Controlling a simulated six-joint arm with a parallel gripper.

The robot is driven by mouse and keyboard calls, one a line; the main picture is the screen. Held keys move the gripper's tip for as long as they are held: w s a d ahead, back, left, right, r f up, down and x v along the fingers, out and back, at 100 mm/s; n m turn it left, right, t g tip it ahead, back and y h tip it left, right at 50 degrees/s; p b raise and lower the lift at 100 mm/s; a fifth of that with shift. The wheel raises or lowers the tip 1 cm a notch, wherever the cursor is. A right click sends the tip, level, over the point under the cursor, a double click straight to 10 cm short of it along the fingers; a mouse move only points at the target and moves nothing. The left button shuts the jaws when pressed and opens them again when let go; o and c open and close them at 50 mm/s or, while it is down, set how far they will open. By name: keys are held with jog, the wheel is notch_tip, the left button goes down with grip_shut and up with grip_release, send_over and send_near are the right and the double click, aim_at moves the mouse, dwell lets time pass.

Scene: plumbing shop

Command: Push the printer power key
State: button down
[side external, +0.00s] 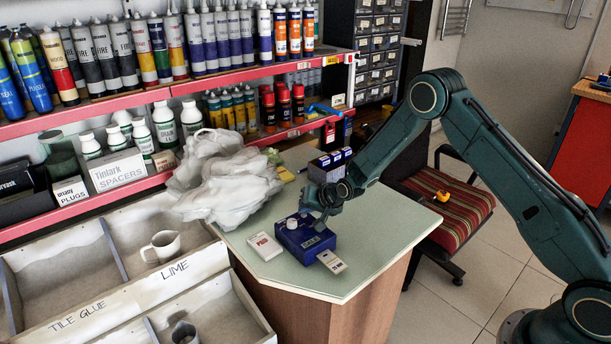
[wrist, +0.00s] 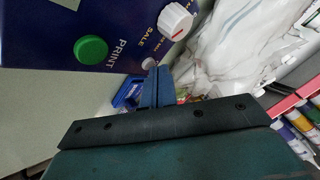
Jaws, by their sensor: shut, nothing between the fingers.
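The printer (side external: 310,243) is a small blue box on the pale green counter, with a white knob on top. In the wrist view the printer (wrist: 35,38) fills the upper left. Its face shows a green round button (wrist: 91,50) by the word PRINT, a white knob (wrist: 176,22) with a red mark, and a small pale round spot (wrist: 147,63) near the edge. I cannot tell which is the power key. My gripper (side external: 322,222) is shut and empty, close over the printer's back right part. In the wrist view its fingertips (wrist: 159,70) are beside the pale spot; contact is unclear.
A crumpled white plastic bag (side external: 225,180) lies behind the printer. A white card (side external: 264,246) lies left of it and a printed slip (side external: 331,262) at its front. Dark boxes (side external: 330,166) stand behind my gripper. The counter's right front (side external: 380,245) is clear.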

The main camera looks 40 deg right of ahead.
jog(key=shift+f, duration=0.15)
dwell(0.4)
jog(key=shift+r, duration=0.6)
dwell(0.4)
notch_tip(320, 180, up, 6)
dwell(0.8)
